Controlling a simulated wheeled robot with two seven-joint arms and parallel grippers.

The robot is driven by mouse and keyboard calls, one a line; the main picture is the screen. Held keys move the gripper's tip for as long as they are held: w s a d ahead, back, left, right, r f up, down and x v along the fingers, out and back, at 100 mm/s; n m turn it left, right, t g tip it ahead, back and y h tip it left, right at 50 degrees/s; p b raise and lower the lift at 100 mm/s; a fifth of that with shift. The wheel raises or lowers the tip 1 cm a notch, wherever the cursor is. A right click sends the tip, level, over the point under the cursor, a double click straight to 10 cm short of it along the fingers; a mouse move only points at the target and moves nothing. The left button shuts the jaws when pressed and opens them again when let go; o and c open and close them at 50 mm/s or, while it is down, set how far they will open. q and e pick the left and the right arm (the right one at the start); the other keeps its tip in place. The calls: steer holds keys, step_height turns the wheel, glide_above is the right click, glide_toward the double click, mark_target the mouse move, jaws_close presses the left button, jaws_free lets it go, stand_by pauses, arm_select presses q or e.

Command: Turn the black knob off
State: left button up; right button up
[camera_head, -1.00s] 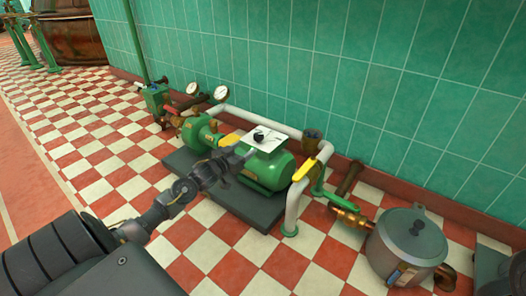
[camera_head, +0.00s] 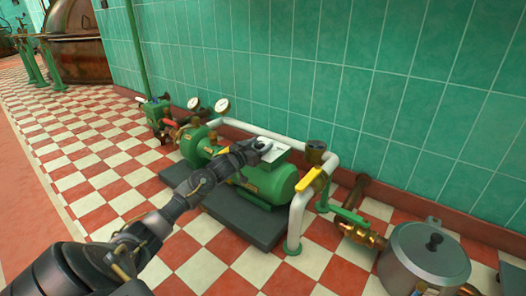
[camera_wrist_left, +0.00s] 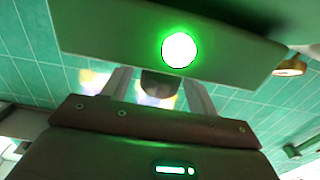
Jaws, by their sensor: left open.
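The white panel (camera_head: 279,151) lies on top of the green motor (camera_head: 268,182) of the pump set. The black knob seen on this panel earlier is now mostly or wholly hidden behind my left gripper (camera_head: 257,149) in the head view. My left gripper reaches over the panel at the knob's place. In the left wrist view, a dark rounded thing (camera_wrist_left: 158,84), which looks like the knob, shows between the two open fingers. I cannot tell whether the fingers touch it. My right gripper is not in view.
A white pipe with a yellow lever (camera_head: 312,187) rises just right of the motor. Two gauges (camera_head: 222,105) stand behind on the left. A grey pot (camera_head: 428,257) is at the lower right. The green tiled wall (camera_head: 380,90) is close behind.

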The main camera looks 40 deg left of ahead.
arm_select(q)
steer(key=shift+w+b, duration=0.3)
steer(key=shift+w, duration=0.65)
